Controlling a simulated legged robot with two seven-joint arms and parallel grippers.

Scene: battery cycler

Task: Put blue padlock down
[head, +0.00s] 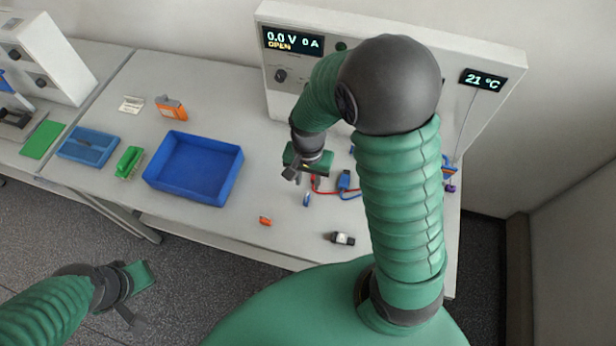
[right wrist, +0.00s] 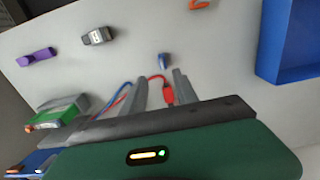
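A small blue padlock (head: 306,199) lies on the bench in the head view, just in front of my right gripper. It also shows in the right wrist view (right wrist: 164,61), resting on the bench beyond the fingertips and apart from them. My right gripper (head: 298,176) is above the bench near the cycler. Its two fingers (right wrist: 161,80) are apart, with nothing held between them; a red lead end shows behind the gap. My left gripper (head: 130,300) is low at the lower left, off the bench; its finger opening is unclear.
A blue tray (head: 193,168) stands left of the right gripper. An orange item (head: 265,221) and a dark grey item (head: 342,238) lie near the front edge. Red and blue leads (right wrist: 118,98) lie close to the gripper. The cycler (head: 300,42) stands behind. Bench between tray and padlock is clear.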

